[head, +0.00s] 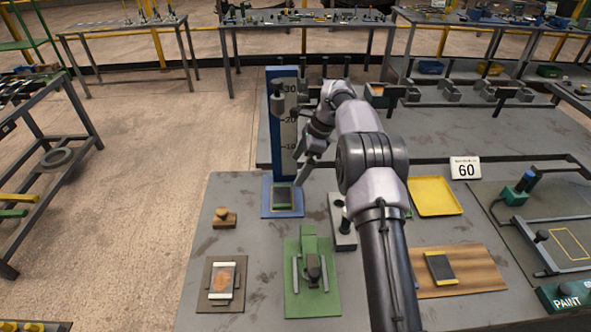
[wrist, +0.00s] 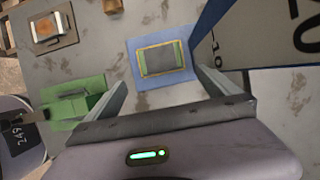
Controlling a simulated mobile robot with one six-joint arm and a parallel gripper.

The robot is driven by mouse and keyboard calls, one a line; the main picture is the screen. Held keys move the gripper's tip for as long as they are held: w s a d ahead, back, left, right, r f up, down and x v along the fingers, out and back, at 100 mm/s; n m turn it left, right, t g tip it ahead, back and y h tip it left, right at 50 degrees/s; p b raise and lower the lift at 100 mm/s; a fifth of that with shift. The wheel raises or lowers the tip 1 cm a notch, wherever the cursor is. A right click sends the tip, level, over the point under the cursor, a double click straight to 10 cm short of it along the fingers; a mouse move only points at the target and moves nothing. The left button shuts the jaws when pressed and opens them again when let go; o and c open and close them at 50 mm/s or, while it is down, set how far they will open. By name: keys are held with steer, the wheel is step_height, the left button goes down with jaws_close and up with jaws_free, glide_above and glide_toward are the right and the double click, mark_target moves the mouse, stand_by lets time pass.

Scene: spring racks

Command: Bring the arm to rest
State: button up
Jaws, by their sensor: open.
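My gripper (head: 305,172) hangs over the bench, just right of the blue gauge stand (head: 283,135) with its numbered white scale. In the wrist view my gripper (wrist: 168,82) has its two fingers spread apart, with nothing between them. The pad also shows in the head view (head: 283,197). My arm reaches forward from the bottom right and hides part of the bench.
A green fixture (head: 322,300), a plate with a framed orange piece (head: 209,306) and a wooden block (head: 224,219) stand on the near bench. A yellow tray (head: 433,196), a wooden board (head: 486,268) and a "60" sign (head: 465,168) are at right. Open floor lies left.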

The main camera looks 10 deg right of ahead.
stand_by(0.3)
steer(key=s+a+r+n+t+h+b, duration=0.1)
steer(key=s+a+r+n, duration=0.25)
steer(key=s+r, duration=0.45)
steer(key=s+a+r+n+t+b, duration=0.15)
steer(key=s+r+n, duration=0.35)
steer(key=r, duration=0.6)
steer(key=s+a+r+n+t+h, duration=0.1)
steer(key=s+a+r+n, duration=0.15)
steer(key=s, duration=1.15)
steer(key=s+f+n, duration=0.2)
steer(key=s+f, duration=0.1)
steer(key=s, duration=0.4)
steer(key=s+f+n+t+b, duration=0.1)
steer(key=s+f+n, duration=0.1)
steer(key=s, duration=0.5)
steer(key=shift+s+a+f+n, duration=0.2)
steer(key=shift+a+f+n, duration=0.25)
steer(key=shift+f, duration=0.45)
